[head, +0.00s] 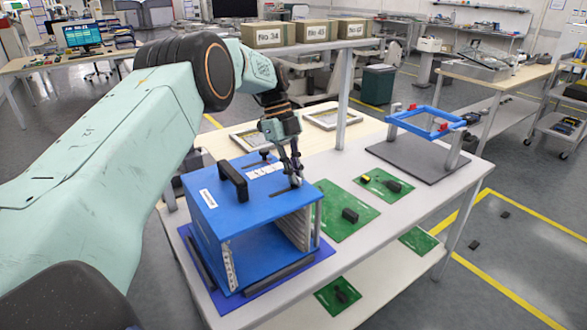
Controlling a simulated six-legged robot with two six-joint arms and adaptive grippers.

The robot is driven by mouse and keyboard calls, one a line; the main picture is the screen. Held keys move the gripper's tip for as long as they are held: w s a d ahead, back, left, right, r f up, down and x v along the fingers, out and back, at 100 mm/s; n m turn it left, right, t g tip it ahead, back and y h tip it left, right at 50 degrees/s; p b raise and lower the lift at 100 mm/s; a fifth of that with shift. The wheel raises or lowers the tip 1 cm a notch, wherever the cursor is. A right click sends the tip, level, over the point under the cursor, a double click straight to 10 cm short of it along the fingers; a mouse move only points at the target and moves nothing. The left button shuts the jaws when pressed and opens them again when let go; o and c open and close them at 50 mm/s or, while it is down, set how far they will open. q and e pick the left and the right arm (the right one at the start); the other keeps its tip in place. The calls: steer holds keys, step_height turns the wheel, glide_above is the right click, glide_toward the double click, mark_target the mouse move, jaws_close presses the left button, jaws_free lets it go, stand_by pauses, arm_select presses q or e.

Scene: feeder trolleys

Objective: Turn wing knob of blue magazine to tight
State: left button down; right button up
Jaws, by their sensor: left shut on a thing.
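The blue magazine (215,208) stands on the white table at the left front, an open-sided box with a black handle (233,180) on its top. My left gripper (293,178) reaches down to the right part of the magazine's top. It is shut on what looks like the wing knob (295,182), a small grey piece mostly hidden by the fingers. The knob's exact angle cannot be told. A dark slot lies in the top beside it. My right gripper is not in view.
Green circuit boards (340,212) with black parts lie right of the magazine. A blue frame (432,122) stands on a dark plate at the back right. Boxes (268,36) sit on the raised shelf behind. Small black pieces (474,244) lie on the floor.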

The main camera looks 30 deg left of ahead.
arm_select(q)
steer(key=shift+w+r+m, duration=0.1)
steer(key=shift+r+m, duration=0.05)
steer(key=shift+m, duration=0.45)
steer(key=shift+g, duration=0.3)
steer(key=c, duration=1.5)
jaws_free()
steer(key=shift+o, duration=0.2)
step_height(320, 180, up, 10)
